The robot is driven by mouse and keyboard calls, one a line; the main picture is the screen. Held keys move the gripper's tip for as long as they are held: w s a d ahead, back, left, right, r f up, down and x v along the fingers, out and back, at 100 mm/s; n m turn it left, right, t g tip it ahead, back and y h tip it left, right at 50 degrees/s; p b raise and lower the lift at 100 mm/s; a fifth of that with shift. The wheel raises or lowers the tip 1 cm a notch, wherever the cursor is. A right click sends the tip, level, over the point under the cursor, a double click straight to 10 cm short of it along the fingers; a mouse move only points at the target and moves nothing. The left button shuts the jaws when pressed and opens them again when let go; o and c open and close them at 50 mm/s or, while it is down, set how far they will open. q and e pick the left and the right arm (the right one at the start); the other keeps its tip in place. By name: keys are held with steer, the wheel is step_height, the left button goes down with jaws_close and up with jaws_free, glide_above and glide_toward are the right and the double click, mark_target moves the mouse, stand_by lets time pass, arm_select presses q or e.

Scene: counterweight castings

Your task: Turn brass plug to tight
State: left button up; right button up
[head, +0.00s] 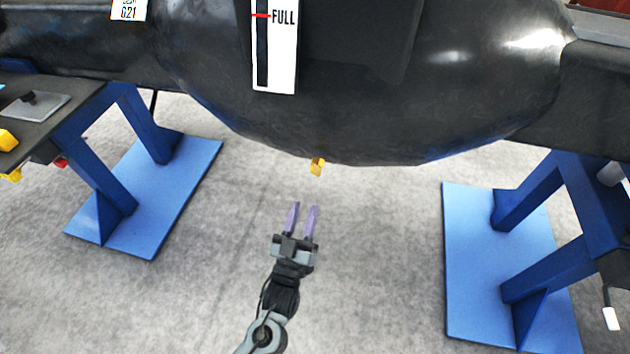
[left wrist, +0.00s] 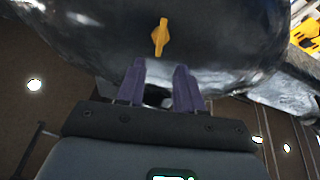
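The brass plug (head: 317,166) is a small yellow piece with a flat tab, at the underside of the big black casting (head: 370,120). In the left wrist view the plug (left wrist: 161,37) shows as a narrow tab on a wider base against the black surface. My left gripper (head: 303,206) has two purple fingers, spread apart with nothing between them. It is below the plug in the head view and does not touch it. In the left wrist view the fingers (left wrist: 160,75) point toward the plug, with a gap left between. My right gripper is in neither view.
Blue stands with flat base plates (head: 150,205) (head: 480,270) are on the left and right. A dark bench (head: 60,95) with yellow items is at the left edge. A FULL gauge strip (head: 284,60) is on the casting. The grey floor between the stands is clear.

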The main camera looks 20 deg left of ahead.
mark_target(315, 170)
arm_select(q)
steer(key=b+x, duration=0.3)
steer(key=x, duration=0.7)
steer(key=shift+w+d+f, duration=0.1)
steer(key=shift+w, duration=0.1)
steer(key=shift+w+r, duration=0.25)
steer(key=shift+w, duration=0.2)
